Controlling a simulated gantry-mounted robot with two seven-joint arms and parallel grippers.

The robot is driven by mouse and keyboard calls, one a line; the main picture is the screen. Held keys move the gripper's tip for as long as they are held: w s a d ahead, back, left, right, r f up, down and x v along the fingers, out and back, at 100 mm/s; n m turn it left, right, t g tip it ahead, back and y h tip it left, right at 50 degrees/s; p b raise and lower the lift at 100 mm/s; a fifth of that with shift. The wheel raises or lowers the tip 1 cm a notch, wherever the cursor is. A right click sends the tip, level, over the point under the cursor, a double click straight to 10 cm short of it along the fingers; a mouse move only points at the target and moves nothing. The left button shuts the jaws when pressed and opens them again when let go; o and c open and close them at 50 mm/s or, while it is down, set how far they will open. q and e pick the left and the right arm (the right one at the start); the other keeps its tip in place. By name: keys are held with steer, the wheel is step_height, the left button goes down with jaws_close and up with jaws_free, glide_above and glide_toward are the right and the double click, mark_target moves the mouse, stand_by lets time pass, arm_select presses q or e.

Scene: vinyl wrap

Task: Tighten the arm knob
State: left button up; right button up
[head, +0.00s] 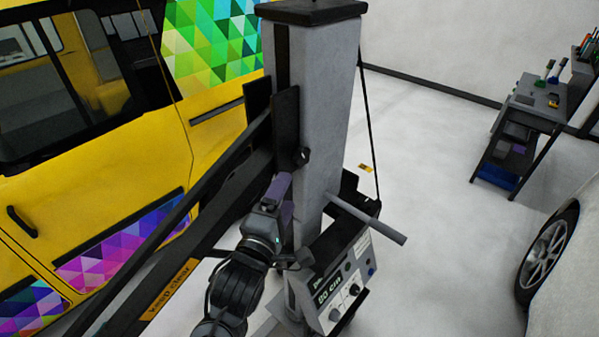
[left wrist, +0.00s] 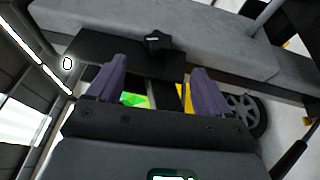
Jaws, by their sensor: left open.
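The arm knob (head: 302,156) is small and black, on the side of the grey column beside the black arm bracket. In the left wrist view the knob (left wrist: 157,42) is star-shaped with a pale mark, and sits on a black plate against the grey column. My left gripper (head: 281,187) is just below the knob in the head view. In the left wrist view its two purple fingers (left wrist: 158,64) are apart, with nothing between them. The knob lies beyond the fingertips, between them in the picture and apart from both. My right gripper is not in view.
The grey column (head: 318,110) stands close to my gripper. A long black arm (head: 190,225) slopes down left before the yellow van (head: 90,170). A grey rod (head: 368,220) juts right above a control panel (head: 340,288).

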mark_target(300, 159)
arm_select(q)
steer(key=p+x, duration=0.1)
steer(key=x, duration=0.9)
steer(key=shift+a+p, duration=0.1)
steer(key=shift+p, duration=0.3)
steer(key=c, duration=1)
steer(key=shift+r+p, duration=0.3)
steer(key=shift+p, duration=0.25)
steer(key=shift+c, duration=0.2)
steer(key=g+p, duration=0.2)
steer(key=p, duration=0.5)
steer(key=r+m+g+y+p, duration=0.1)
steer(key=g+p, duration=0.1)
steer(key=p, duration=0.5)
steer(key=shift+r+m, duration=0.2)
steer(key=shift+m, duration=0.1)
steer(key=shift+f+g+y+p, duration=0.15)
steer(key=shift+g+y+p, duration=0.3)
steer(key=shift+p, duration=0.2)
steer(key=shift+f, duration=0.2)
